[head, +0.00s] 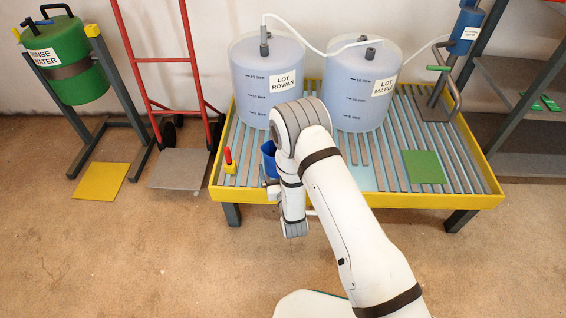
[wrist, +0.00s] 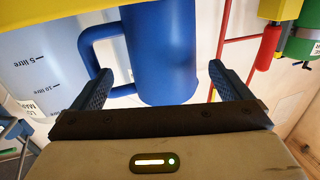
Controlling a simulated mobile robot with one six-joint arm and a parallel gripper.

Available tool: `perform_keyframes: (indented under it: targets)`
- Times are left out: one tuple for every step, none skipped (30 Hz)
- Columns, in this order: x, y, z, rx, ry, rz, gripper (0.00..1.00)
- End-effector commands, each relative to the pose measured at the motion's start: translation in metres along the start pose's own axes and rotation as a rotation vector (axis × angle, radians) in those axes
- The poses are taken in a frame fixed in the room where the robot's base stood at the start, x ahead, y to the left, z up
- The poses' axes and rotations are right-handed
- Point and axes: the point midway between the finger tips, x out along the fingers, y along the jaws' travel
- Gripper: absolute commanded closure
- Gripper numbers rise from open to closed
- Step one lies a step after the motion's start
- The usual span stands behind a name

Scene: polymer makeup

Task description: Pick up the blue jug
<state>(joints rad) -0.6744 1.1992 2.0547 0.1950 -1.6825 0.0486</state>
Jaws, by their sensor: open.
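The blue jug (head: 268,158) stands at the front left of the yellow-framed slatted table in the head view, partly hidden by my arm. In the wrist view, which looks upside down, the blue jug (wrist: 163,50) fills the middle, with its handle on the left. My gripper (wrist: 161,70) is open, with one finger on each side of the jug's body as seen. The left finger overlaps the handle in the picture. I cannot tell whether either finger touches the jug. In the head view my arm largely hides the gripper.
The slatted table (head: 470,197) also carries two large translucent blue drums, LOT ROWAN (head: 262,90) and LOT MAPLE (head: 358,100), behind the jug. A red-handled item on a yellow base (head: 229,165) stands just left of the jug. A green plate (head: 424,167) lies at the right.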

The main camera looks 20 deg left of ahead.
Motion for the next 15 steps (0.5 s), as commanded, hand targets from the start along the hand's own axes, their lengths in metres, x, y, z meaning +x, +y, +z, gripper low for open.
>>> perform_keyframes:
  targets:
    - [0.006,-0.002,0.001,0.001,0.003,-0.003,0.03]
    - [0.009,-0.003,0.001,0.001,0.003,-0.005,0.03]
    - [0.014,-0.004,0.002,0.001,0.002,-0.007,0.03]
    - [0.018,-0.004,0.002,0.001,0.003,-0.008,0.03]
    - [0.022,-0.004,0.002,0.001,0.003,-0.009,0.03]
    - [0.029,-0.005,0.003,0.001,0.004,-0.010,0.03]
    - [0.033,-0.005,0.003,0.001,0.003,-0.010,0.03]
    - [0.038,-0.005,0.003,0.000,0.003,-0.010,0.03]
    - [0.043,-0.005,0.003,0.000,0.002,-0.011,0.03]
    - [0.047,-0.006,0.003,0.000,0.002,-0.012,0.03]
    - [0.051,-0.006,0.002,0.000,0.002,-0.012,0.03]
    - [0.054,-0.006,0.002,0.000,0.001,-0.012,0.03]
    - [0.056,-0.006,0.002,-0.001,0.000,-0.013,0.03]
    - [0.057,-0.006,0.001,-0.001,0.000,-0.013,0.03]
    - [0.058,-0.006,0.001,-0.001,0.000,-0.013,0.03]
